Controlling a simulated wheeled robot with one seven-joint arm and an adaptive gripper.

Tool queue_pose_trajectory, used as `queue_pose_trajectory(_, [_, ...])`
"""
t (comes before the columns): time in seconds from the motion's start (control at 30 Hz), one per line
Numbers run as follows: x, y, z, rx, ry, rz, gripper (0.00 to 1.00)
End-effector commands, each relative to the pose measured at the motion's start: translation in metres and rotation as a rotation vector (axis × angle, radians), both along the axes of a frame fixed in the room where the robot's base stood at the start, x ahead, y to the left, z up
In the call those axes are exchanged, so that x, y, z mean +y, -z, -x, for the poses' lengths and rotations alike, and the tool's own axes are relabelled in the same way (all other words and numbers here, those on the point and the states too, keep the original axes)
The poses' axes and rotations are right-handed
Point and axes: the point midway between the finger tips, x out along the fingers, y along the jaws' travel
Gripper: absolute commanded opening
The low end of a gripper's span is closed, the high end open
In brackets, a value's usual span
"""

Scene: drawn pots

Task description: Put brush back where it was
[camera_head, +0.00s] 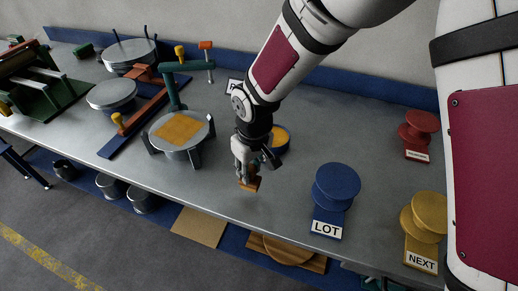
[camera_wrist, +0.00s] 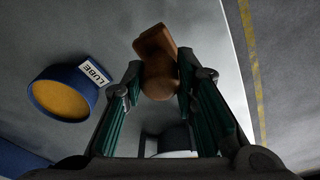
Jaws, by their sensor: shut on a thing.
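My gripper (camera_head: 247,177) is shut on the brush (camera_head: 250,185), a small brown wooden block with a rounded part. In the wrist view the brush (camera_wrist: 157,48) sits between the two green-padded fingers of the gripper (camera_wrist: 160,78). The brush is over the grey bench, towards its front edge; I cannot tell whether it touches the top. A blue pot (camera_wrist: 72,92) labelled LUBE, with a yellow-orange inside, lies to the left in the wrist view. In the head view this pot (camera_head: 281,137) is just behind my gripper and partly hidden by it.
A round fixture (camera_head: 177,133) with an orange square stands left of my gripper. A blue LOT stand (camera_head: 337,185), a yellow NEXT stand (camera_head: 425,220) and a red stand (camera_head: 419,128) are to the right. The bench (camera_head: 290,195) is bare between gripper and LOT stand.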

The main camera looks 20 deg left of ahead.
Motion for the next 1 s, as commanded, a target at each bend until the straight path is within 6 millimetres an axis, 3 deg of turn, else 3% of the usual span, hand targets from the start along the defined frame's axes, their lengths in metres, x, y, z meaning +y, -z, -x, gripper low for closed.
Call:
queue_pose_trajectory(0.2, [0.005,0.003,-0.016,0.001,0.002,0.001,0.00])
queue_pose_trajectory(0.47, [0.005,0.034,-0.013,0.001,0.000,0.000,0.00])
queue_pose_trajectory(0.87, [0.004,0.039,-0.014,0.000,0.000,0.000,0.00])
queue_pose_trajectory(0.9, [0.004,0.040,-0.014,0.000,0.000,0.000,0.29])
queue_pose_trajectory(1.0, [0.004,0.039,-0.014,0.000,0.000,0.000,0.47])
